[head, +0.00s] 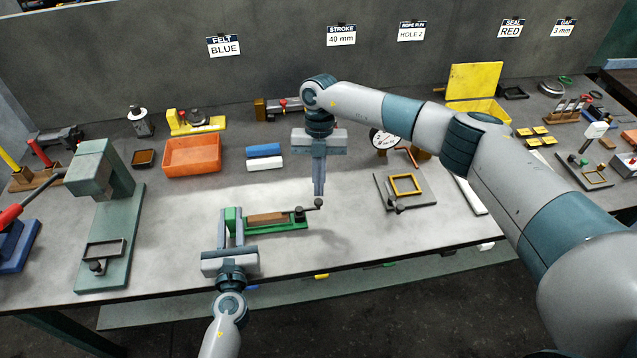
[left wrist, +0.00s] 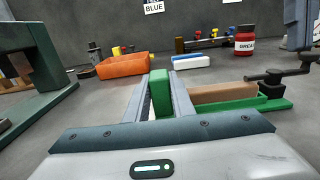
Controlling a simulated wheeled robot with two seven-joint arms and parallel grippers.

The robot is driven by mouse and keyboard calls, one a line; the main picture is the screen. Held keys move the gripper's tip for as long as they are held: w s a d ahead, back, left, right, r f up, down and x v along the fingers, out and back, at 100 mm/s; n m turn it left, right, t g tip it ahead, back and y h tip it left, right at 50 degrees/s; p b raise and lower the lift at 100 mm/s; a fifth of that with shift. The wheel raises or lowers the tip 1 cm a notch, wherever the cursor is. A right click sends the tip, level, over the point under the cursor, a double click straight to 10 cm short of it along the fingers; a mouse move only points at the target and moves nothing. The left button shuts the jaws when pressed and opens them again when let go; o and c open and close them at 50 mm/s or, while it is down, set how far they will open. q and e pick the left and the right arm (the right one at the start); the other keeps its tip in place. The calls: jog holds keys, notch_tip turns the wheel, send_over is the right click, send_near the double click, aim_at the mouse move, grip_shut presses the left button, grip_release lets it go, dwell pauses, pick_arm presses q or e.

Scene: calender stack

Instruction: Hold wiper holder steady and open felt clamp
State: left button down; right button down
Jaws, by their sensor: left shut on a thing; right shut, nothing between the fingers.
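The green wiper holder (head: 268,227) lies on the bench with a brown strip (head: 267,218) along it. It also shows in the left wrist view (left wrist: 160,95). My left gripper (head: 231,224) is shut on the holder's upright green left end. A dark felt clamp (head: 299,213) with a cranked lever and knob stands at the holder's right end; it also shows in the left wrist view (left wrist: 272,83). My right gripper (head: 318,192) points down, shut and empty, just above the lever's knob. I cannot tell whether its fingertips touch the knob.
Blue and white felt bars (head: 263,151) and an orange tray (head: 193,155) lie behind the holder. A green-grey press (head: 109,215) stands at left. A plate with a yellow frame (head: 405,185) lies at right. The bench around the holder is clear.

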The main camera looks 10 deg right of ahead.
jog(key=shift+s+d+m, duration=0.15)
jog(key=shift+s+m, duration=0.2)
jog(key=shift+m, duration=0.25)
jog(key=shift+s+d+m+y, duration=0.2)
jog(key=shift+s+m+y, duration=0.3)
jog(key=shift+m, duration=0.6)
jog(key=s+m+t, duration=0.1)
jog(key=s+m, duration=0.1)
jog(key=m, duration=0.1)
jog(key=shift+s+m+y, duration=0.15)
jog(key=shift+m+y, duration=0.15)
jog(key=s+m, duration=0.1)
jog(key=s+m+t, duration=0.1)
jog(key=m, duration=0.1)
jog(key=shift+a+y, duration=0.3)
jog(key=shift+a, duration=0.1)
jog(key=shift+s+a+m, duration=0.3)
jog(key=shift+s+a, duration=0.1)
jog(key=shift+s, duration=0.15)
jog(key=shift+w, duration=0.15)
jog(key=shift+w+a, duration=0.4)
jog(key=shift+w, duration=0.2)
